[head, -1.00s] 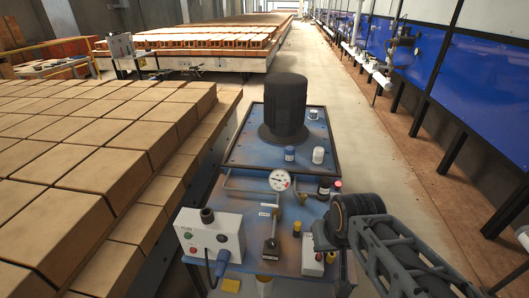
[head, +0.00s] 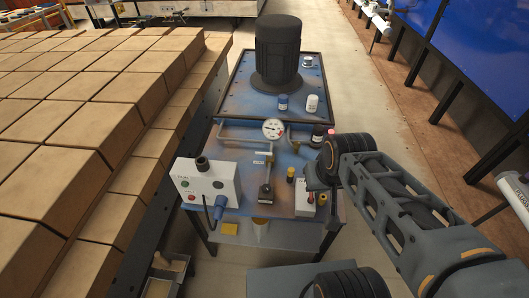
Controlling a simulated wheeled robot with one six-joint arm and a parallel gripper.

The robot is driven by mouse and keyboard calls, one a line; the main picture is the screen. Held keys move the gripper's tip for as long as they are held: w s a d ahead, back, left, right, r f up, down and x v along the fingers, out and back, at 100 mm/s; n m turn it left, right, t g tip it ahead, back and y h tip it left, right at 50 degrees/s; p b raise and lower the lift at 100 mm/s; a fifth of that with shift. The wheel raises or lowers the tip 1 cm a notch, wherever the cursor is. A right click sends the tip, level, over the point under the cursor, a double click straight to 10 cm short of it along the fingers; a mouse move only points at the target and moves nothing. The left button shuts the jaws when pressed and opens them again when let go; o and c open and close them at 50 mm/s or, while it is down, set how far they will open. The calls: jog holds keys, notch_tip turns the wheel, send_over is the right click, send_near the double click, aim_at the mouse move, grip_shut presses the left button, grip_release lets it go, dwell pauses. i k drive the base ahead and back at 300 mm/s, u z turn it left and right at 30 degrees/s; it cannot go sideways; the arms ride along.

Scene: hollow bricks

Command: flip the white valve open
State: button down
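A blue machine (head: 230,95) stands ahead of me, with a lower control deck (head: 285,160) at its near end. On the deck's right is a small white block (head: 304,203) with a reddish detail; I cannot tell whether it is the white valve. A dark lever-like fitting (head: 265,190) on a pale stem stands at the deck's middle. My arm (head: 385,195) reaches in from the right, and its dark round joint covers the deck's right edge. I cannot make out gripper fingers; the gripper seems hidden or out of frame.
A white control box (head: 206,182) with a blue plug sits at the deck's left. A round gauge (head: 273,129), pipes and small caps stand behind. A tall black motor (head: 277,55) rises at the back. Stacked bricks (head: 75,110) fill the left; the floor (head: 350,75) right of the machine is clear.

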aim_at(270, 154)
jog(key=z, duration=1.9)
jog(key=k, duration=0.95)
jog(key=u, duration=1.85)
jog(key=i, duration=1)
